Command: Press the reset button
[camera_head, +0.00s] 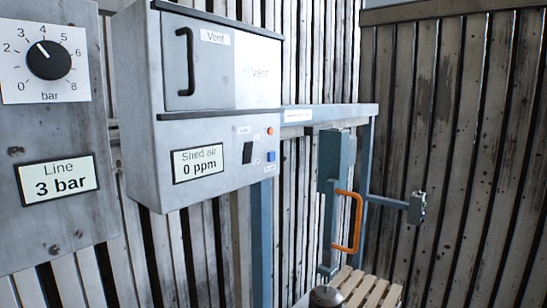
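A grey housing (135,130) hangs on the plank wall at centre left. On the right of its lower front panel is a small blue button (272,156), with a small label below it that is too blurred to read surely; I cannot confirm that it is the reset button. A small orange-red round part (270,131) sits above it. A black rocker switch (247,153) is to its left. A display (198,164) reads "Shed air 0 ppm". Nothing covers the blue button. My gripper is not in view.
The closed vent door has a black handle (184,62). A left panel carries a bar dial (48,60) and a "Line 3 bar" display (58,179). At right stand a blue-grey frame, an orange handle (357,222), a side box (417,207) and a slatted surface (372,290).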

